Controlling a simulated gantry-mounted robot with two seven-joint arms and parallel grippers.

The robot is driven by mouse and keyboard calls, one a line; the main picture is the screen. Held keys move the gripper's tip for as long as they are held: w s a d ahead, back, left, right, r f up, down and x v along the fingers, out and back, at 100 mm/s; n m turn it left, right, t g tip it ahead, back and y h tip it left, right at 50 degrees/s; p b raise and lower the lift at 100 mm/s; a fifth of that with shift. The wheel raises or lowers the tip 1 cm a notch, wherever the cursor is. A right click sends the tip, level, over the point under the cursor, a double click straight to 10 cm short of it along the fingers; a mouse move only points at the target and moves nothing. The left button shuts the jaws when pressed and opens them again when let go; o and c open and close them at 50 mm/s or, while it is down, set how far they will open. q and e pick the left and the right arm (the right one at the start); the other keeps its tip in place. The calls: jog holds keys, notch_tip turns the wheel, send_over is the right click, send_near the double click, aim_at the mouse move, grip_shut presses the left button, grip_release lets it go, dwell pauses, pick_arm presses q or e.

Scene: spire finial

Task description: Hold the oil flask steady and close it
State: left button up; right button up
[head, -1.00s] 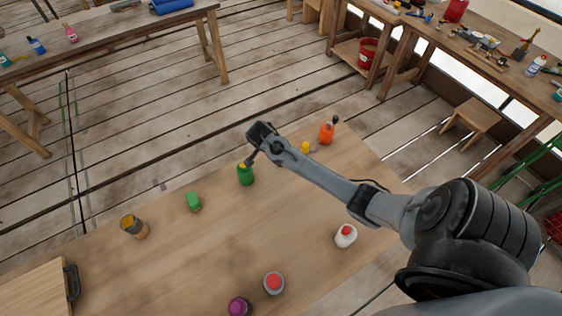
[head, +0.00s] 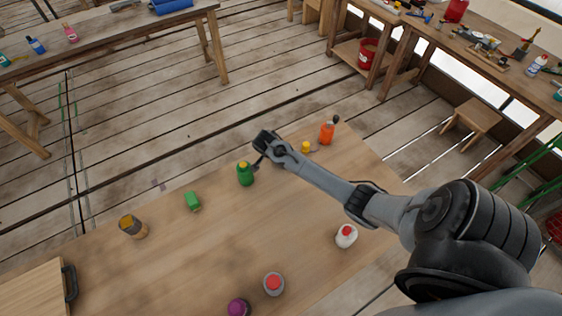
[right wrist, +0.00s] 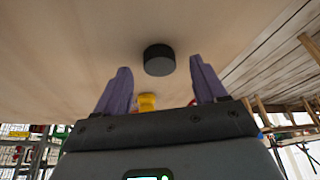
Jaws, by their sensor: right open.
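A green bottle with a yellow top (head: 245,174) stands upright on the wooden table; I cannot tell for sure which bottle is the oil flask. My right gripper (head: 258,163) is just right of this bottle's top, apart from it as far as I can see. In the right wrist view, my right gripper (right wrist: 160,85) is open, with two purple fingers. A round black cap-like piece (right wrist: 159,60) shows between and beyond the fingertips, against the tabletop, not gripped. The arm hides that spot in the head view. My left gripper is out of view.
An orange bottle (head: 326,133) and a small yellow object (head: 305,147) stand near the far edge. The table's middle is clear.

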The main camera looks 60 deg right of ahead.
jog(key=shift+x, duration=0.75)
jog(key=c, duration=1.1)
